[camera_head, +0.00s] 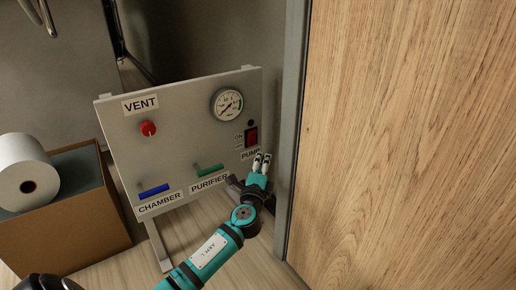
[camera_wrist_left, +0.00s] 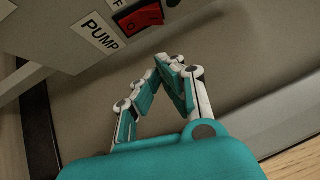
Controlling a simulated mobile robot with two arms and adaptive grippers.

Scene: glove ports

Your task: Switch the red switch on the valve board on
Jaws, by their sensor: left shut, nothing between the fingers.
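The red switch (camera_head: 252,136) is a rocker in a black frame near the right edge of the grey valve board (camera_head: 180,150), above the PUMP label and beside ON marking. It also shows at the top of the left wrist view (camera_wrist_left: 142,17), with the PUMP label next to it. The switch's tilt is too small to tell. My left gripper (camera_head: 262,160) is shut and empty, just below and right of the switch, apart from it in the wrist view.
The board also carries a red VENT knob (camera_head: 148,128), a gauge (camera_head: 227,104), a blue CHAMBER handle (camera_head: 154,190) and a green PURIFIER handle (camera_head: 208,170). A wooden panel (camera_head: 410,140) stands close on the right. A cardboard box (camera_head: 75,225) with a white roll (camera_head: 25,172) is at left.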

